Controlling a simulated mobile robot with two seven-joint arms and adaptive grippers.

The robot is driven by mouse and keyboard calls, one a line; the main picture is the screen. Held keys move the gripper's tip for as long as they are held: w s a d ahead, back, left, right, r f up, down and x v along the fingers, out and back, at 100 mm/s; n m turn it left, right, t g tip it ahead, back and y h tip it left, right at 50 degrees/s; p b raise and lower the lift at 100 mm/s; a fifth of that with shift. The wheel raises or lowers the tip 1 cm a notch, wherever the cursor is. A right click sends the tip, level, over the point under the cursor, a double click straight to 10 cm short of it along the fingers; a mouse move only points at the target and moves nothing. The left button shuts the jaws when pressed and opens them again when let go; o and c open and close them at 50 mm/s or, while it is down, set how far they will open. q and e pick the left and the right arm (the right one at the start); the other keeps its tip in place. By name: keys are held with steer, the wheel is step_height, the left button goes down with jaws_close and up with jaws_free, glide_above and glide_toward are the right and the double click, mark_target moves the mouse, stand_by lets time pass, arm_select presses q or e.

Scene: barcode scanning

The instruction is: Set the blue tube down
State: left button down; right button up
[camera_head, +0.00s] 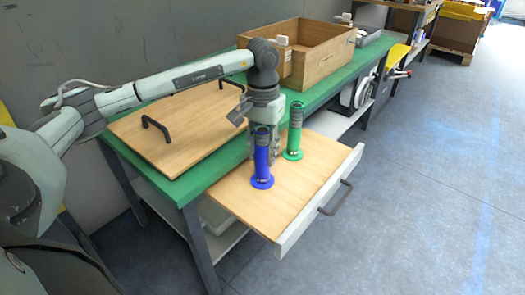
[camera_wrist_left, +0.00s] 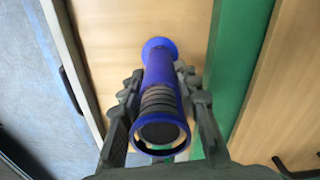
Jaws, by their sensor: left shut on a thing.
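The blue tube (camera_head: 261,157) is upright over the wooden bottom of the pulled-out drawer (camera_head: 318,170). Its wide base looks to be at or just above the wood; I cannot tell if it touches. My left gripper (camera_head: 264,142) comes down from above and is shut on the blue tube. In the left wrist view the blue tube (camera_wrist_left: 161,85) runs between both fingers of the left gripper (camera_wrist_left: 158,92), its open ringed end toward the camera. The green tube (camera_head: 294,132) stands upright in the drawer, just right of and behind the blue one. My right gripper is not in view.
A green table (camera_head: 205,178) carries a wooden lid with black handles (camera_head: 158,128) and an open wooden box (camera_head: 325,62). A white bottle (camera_head: 283,44) is at the box's front left corner. The drawer's right side is free up to its white front (camera_head: 318,205).

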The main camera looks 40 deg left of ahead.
mark_target(263, 139)
arm_select(q)
steer(key=c, duration=1.1)
jaws_free()
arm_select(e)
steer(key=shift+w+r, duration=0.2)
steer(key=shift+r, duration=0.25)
arm_select(q)
steer(key=shift+r, duration=0.1)
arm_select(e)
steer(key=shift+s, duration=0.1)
arm_select(q)
step_height(263, 139, up, 4)
steer(key=shift+w+f, duration=0.1)
steer(key=shift+f, duration=0.15)
step_height(263, 139, up, 8)
steer(key=shift+f, duration=0.2)
steer(key=shift+r, duration=0.5)
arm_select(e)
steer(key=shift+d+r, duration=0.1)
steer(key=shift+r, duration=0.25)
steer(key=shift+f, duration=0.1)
